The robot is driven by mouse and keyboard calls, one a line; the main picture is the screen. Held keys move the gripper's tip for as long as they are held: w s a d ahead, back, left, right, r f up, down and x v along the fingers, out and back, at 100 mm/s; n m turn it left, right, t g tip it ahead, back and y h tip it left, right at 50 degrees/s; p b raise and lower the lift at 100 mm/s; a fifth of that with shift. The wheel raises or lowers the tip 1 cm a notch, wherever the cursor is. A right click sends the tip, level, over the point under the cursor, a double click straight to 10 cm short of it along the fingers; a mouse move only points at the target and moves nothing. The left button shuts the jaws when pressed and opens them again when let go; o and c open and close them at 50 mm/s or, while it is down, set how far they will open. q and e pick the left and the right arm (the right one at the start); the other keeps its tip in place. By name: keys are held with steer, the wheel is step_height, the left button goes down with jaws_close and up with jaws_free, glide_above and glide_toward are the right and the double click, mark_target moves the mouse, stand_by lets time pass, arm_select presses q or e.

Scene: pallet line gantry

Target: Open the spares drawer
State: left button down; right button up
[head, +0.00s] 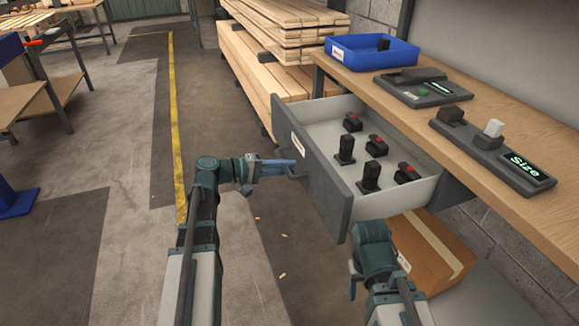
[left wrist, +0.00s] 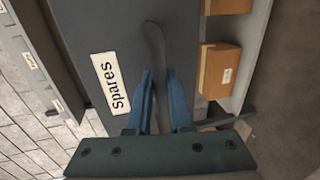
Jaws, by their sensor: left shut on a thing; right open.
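The spares drawer (head: 320,178) stands pulled out from under the wooden bench, its inside open to view in the head view. Several black parts lie in it, some with red tops. In the left wrist view its grey front (left wrist: 90,30) carries a white label (left wrist: 110,83) reading "spares". My left gripper (head: 290,166) is shut on the drawer handle (left wrist: 155,45), with its blue fingers (left wrist: 160,95) on either side of the bar. My right arm (head: 375,255) is in front of the drawer's near corner; its gripper fingers do not show.
The bench top (head: 480,170) holds a blue bin (head: 372,58) and two dark control boxes (head: 423,88) (head: 492,152). A cardboard box (head: 432,252) sits below the drawer. Stacked planks (head: 255,80) stand behind it. The floor left of the drawer is mostly clear.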

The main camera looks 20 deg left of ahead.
arm_select(q)
steer(key=c, duration=0.8)
jaws_free()
steer(key=p+v, duration=0.2)
steer(key=v, duration=1.1)
steer(key=shift+s+a+p, duration=0.2)
steer(key=shift+a+p, duration=0.15)
steer(key=shift+p, duration=0.05)
